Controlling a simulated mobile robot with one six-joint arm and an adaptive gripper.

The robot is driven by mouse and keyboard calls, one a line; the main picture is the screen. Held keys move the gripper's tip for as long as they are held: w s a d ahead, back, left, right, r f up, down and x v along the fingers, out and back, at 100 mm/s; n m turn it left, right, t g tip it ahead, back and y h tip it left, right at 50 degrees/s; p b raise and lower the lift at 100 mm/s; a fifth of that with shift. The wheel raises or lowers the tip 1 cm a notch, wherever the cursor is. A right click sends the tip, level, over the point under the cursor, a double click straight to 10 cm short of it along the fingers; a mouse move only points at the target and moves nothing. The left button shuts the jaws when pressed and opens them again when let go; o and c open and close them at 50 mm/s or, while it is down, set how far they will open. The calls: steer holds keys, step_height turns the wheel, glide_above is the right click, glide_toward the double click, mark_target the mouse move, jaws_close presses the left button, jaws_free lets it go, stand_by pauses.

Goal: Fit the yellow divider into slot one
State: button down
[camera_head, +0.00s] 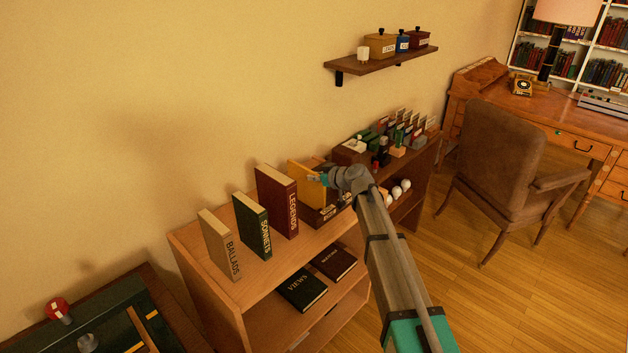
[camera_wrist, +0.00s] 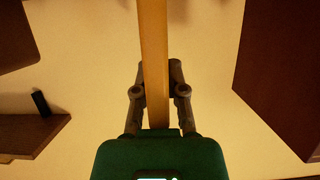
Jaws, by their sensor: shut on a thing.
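The yellow divider (camera_head: 304,184) is a flat upright panel at the middle of the shelf top, just right of the maroon book. My gripper (camera_head: 322,179) is shut on its right edge. In the wrist view the divider (camera_wrist: 154,50) runs as a narrow upright strip between the two fingers of my gripper (camera_wrist: 159,92). A dark wooden box (camera_head: 318,217) with small pale labels lies beneath and in front of the divider. My wrist hides part of this box. Slot one cannot be made out, and I cannot tell whether the divider's lower edge touches the box.
Books marked LEGENDS (camera_head: 277,201), a green one (camera_head: 251,226) and BALLADS (camera_head: 219,245) stand left of the divider. A rack of stamps (camera_head: 398,138) and white round items (camera_head: 400,188) are to the right. A wall shelf (camera_head: 380,61) hangs above.

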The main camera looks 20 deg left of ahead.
steer(key=shift+f, duration=0.1)
steer(key=c, duration=0.7)
jaws_free()
steer(key=shift+s+d+r, duration=0.1)
steer(key=shift+d+r, duration=0.1)
steer(key=shift+r, duration=0.05)
steer(key=p+v, duration=0.4)
steer(key=v, duration=0.7)
steer(key=shift+s+d+r+p, duration=0.1)
steer(key=shift+s+d+p, duration=0.1)
steer(key=shift+p, duration=0.1)
